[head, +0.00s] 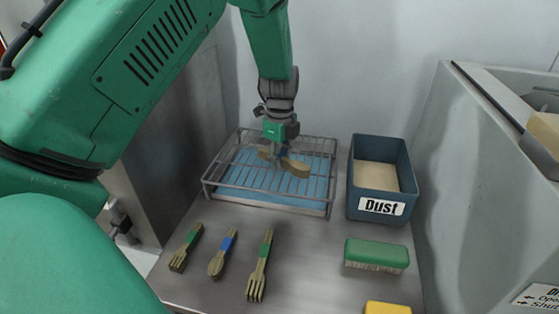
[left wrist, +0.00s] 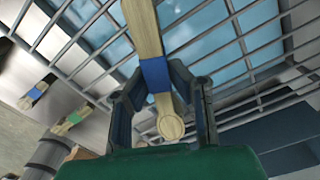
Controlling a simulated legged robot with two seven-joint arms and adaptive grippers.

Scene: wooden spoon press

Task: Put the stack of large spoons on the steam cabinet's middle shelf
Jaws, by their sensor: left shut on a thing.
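My left gripper (head: 280,150) is shut on the stack of large spoons (head: 292,167), pale wood, above the wire rack with the blue liner. In the left wrist view the stack (left wrist: 146,28) has a blue band and runs between the two fingers (left wrist: 160,95), its rounded end toward the palm. I cannot tell whether the stack touches the rack. A grey cabinet (head: 182,125) with a handle stands at the left, partly hidden by my arm; its shelves do not show, and I cannot tell whether it is the steam cabinet. My right gripper is not in view.
The wire rack (head: 265,206) stands on the steel counter (head: 315,245). A blue "Dust" bin (head: 381,207) is to its right. In front lie two green-banded forks (head: 260,265), a blue-banded spoon (head: 222,253), a green brush (head: 376,253) and a yellow item (head: 387,307). A grey machine (head: 480,190) borders the right.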

